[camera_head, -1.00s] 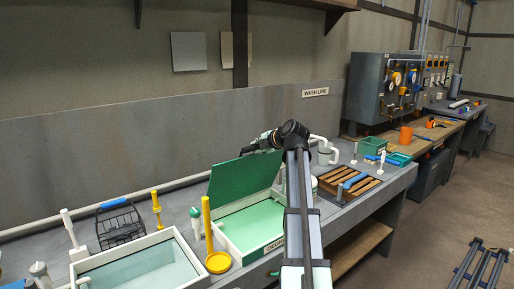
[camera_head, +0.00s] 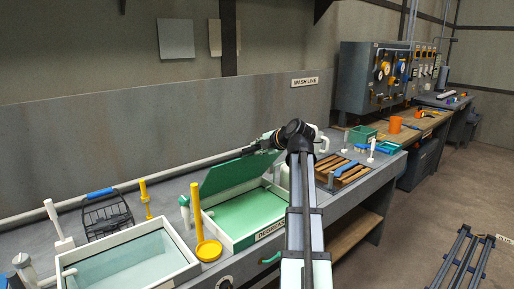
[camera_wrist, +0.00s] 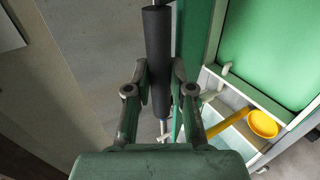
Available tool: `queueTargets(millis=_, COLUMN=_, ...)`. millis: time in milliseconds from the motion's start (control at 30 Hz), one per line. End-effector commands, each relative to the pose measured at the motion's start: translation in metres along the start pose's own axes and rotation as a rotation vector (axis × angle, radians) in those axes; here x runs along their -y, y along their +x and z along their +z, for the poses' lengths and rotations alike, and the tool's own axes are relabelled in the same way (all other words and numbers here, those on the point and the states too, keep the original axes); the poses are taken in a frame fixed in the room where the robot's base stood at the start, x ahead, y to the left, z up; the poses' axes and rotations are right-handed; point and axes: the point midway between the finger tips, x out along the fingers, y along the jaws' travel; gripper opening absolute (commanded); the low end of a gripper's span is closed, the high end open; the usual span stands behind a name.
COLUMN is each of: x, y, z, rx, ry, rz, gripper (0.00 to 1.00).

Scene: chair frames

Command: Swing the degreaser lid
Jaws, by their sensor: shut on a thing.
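The degreaser tank (camera_head: 262,236) is a white-rimmed box with green inside, set in the bench. Its green lid (camera_head: 232,175) stands partly raised along the back edge, tilted forward over the tank. My gripper (camera_head: 264,142) is at the lid's upper edge. In the wrist view, my gripper (camera_wrist: 160,92) is shut on a dark cylindrical handle (camera_wrist: 157,50) lying between its fingers. The lid (camera_wrist: 190,45) shows there as a narrow green strip beside the handle. My arm hides part of the tank's right side in the head view.
A yellow post and dish (camera_head: 209,250) stand left of the degreaser tank. A rinse tank (camera_head: 125,262) and wire basket (camera_head: 107,218) are farther left. A slatted wooden rack (camera_head: 340,170) lies to the right. The bench backboard (camera_head: 150,135) rises behind.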

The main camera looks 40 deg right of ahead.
Motion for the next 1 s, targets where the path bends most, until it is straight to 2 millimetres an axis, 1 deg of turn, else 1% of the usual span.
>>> queueTargets(millis=167, x=0.001, y=0.000, z=0.000, rx=0.000, ry=0.000, rz=0.001, gripper=0.00)
queueTargets(millis=267, x=0.007, y=-0.001, z=0.000, rx=0.000, ry=0.000, rz=0.001, gripper=0.00)
queueTargets(millis=900, x=0.068, y=-0.019, z=0.001, rx=0.003, ry=0.001, rz=0.001, gripper=0.00)
queueTargets(millis=1000, x=0.075, y=-0.022, z=0.000, rx=0.002, ry=0.000, rz=0.001, gripper=0.00)
